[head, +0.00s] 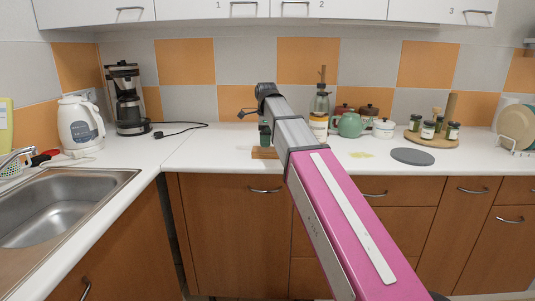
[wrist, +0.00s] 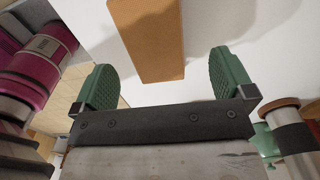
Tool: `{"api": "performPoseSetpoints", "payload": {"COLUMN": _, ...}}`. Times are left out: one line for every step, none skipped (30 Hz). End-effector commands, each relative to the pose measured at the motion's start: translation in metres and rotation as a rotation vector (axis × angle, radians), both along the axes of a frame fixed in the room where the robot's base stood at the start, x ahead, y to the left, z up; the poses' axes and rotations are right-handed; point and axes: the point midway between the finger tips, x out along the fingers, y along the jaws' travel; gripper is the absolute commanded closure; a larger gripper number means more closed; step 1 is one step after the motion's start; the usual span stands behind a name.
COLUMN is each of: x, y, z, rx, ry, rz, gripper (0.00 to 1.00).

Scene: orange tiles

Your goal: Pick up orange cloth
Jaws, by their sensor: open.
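An orange-brown flat piece (head: 265,153), which looks like the orange cloth, lies on the white counter near its front edge in the head view. In the wrist view the orange piece (wrist: 148,40) shows as a long plain strip at top centre, its near end between my fingers in the picture. My gripper (head: 265,136) points down above it in the head view. In the wrist view my gripper (wrist: 160,72) has its two green fingers wide apart, with nothing held. No contact with the cloth shows. My wrist partly hides the counter behind.
A green teapot (head: 349,125), a grey round mat (head: 412,156) and a tray of jars (head: 432,140) stand to the right. A coffee maker (head: 127,100), a kettle (head: 80,124) and a sink (head: 60,210) are left. A small yellow patch (head: 362,155) lies on the counter.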

Motion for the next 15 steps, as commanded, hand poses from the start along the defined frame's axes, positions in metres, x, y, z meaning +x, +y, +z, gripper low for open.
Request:
{"api": "performPoseSetpoints", "payload": {"x": -0.001, "y": -0.001, "z": -0.003, "rx": 0.000, "ry": 0.000, "rz": 0.000, "gripper": 0.00}}
{"api": "performPoseSetpoints", "payload": {"x": -0.002, "y": -0.001, "z": -0.004, "rx": 0.000, "ry": 0.000, "rz": 0.000, "gripper": 0.00}}
{"api": "performPoseSetpoints", "payload": {"x": -0.003, "y": -0.002, "z": -0.008, "rx": 0.000, "ry": 0.001, "rz": 0.000, "gripper": 0.00}}
{"api": "performPoseSetpoints", "payload": {"x": -0.004, "y": -0.002, "z": -0.011, "rx": 0.000, "ry": 0.001, "rz": 0.000, "gripper": 0.00}}
{"api": "performPoseSetpoints", "payload": {"x": -0.004, "y": -0.003, "z": -0.014, "rx": 0.000, "ry": 0.000, "rz": 0.000, "gripper": 0.00}}
{"api": "performPoseSetpoints", "payload": {"x": -0.006, "y": -0.004, "z": -0.020, "rx": 0.000, "ry": 0.000, "rz": 0.000, "gripper": 0.00}}
{"api": "performPoseSetpoints", "payload": {"x": -0.007, "y": -0.005, "z": -0.024, "rx": 0.000, "ry": 0.001, "rz": 0.000, "gripper": 0.00}}
{"api": "performPoseSetpoints", "payload": {"x": -0.008, "y": -0.005, "z": -0.029, "rx": 0.000, "ry": 0.001, "rz": 0.000, "gripper": 0.00}}
{"api": "performPoseSetpoints", "payload": {"x": -0.009, "y": -0.006, "z": -0.034, "rx": 0.000, "ry": 0.002, "rz": 0.000, "gripper": 0.00}}
{"api": "performPoseSetpoints", "payload": {"x": -0.008, "y": -0.005, "z": -0.038, "rx": 0.000, "ry": 0.001, "rz": 0.000, "gripper": 0.00}}
{"api": "performPoseSetpoints", "payload": {"x": -0.007, "y": -0.005, "z": -0.042, "rx": 0.000, "ry": 0.001, "rz": 0.000, "gripper": 0.00}}
{"api": "performPoseSetpoints", "payload": {"x": -0.007, "y": -0.005, "z": -0.046, "rx": 0.000, "ry": 0.000, "rz": 0.000, "gripper": 0.00}}
{"api": "performPoseSetpoints", "payload": {"x": -0.007, "y": -0.005, "z": -0.048, "rx": 0.000, "ry": 0.000, "rz": 0.000, "gripper": 0.00}}
{"api": "performPoseSetpoints", "payload": {"x": -0.007, "y": -0.005, "z": -0.050, "rx": 0.000, "ry": 0.000, "rz": 0.000, "gripper": 0.00}}
{"api": "performPoseSetpoints", "payload": {"x": -0.007, "y": -0.005, "z": -0.051, "rx": 0.000, "ry": 0.000, "rz": 0.000, "gripper": 0.00}}
